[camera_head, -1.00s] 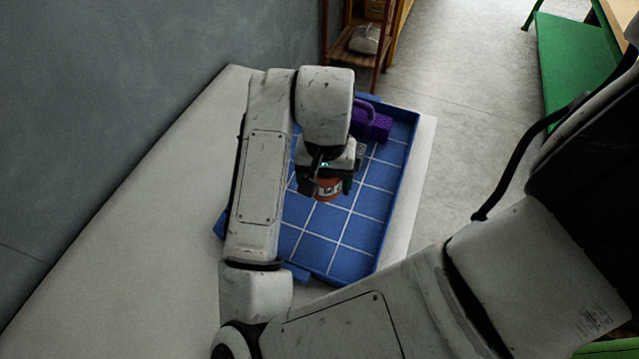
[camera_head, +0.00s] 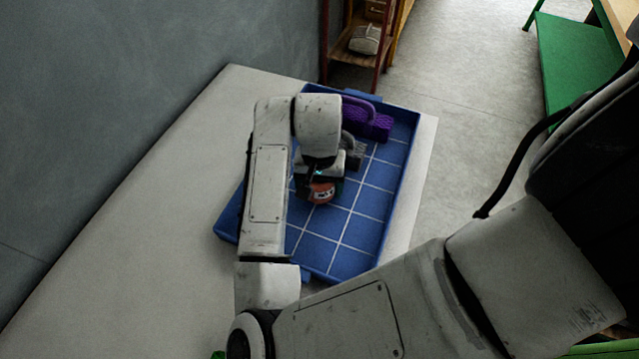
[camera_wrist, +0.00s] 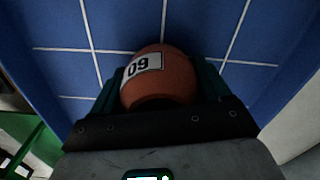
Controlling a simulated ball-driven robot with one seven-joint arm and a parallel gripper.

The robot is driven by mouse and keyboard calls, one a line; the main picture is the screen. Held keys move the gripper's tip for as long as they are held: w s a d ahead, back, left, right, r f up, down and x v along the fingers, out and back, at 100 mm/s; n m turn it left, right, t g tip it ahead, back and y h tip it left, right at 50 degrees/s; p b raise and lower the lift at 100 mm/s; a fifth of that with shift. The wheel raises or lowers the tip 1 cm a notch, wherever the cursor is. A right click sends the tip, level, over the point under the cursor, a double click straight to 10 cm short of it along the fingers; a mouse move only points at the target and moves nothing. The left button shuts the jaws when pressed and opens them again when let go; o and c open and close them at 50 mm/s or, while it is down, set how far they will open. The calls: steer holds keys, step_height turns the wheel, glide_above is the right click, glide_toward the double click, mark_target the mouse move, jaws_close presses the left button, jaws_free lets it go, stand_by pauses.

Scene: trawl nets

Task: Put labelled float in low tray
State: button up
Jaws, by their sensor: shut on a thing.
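The labelled float is an orange-red rounded body with a white label reading 09 in the wrist view (camera_wrist: 160,78). In the head view the float (camera_head: 321,193) shows below my wrist, over the low tray. My gripper (camera_wrist: 160,85) is shut on it, with a dark green finger on each side; in the head view it is partly covered by my arm. The low tray (camera_head: 349,229) is blue with white grid lines and a raised rim. The float is inside the tray's outline; I cannot tell whether it touches the floor of the tray.
A purple brush-like object (camera_head: 367,122) with a handle lies at the tray's far end, with a grey one (camera_head: 354,152) beside it. The tray stands on a pale table (camera_head: 170,190) by a grey wall. The tray's near right part is clear.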

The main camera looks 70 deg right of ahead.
steer(key=shift+f, duration=0.2)
steer(key=o, duration=1.1)
steer(key=shift+r, duration=0.1)
step_height(320, 180, up, 12)
steer(key=p, duration=0.2)
steer(key=shift+r, duration=0.15)
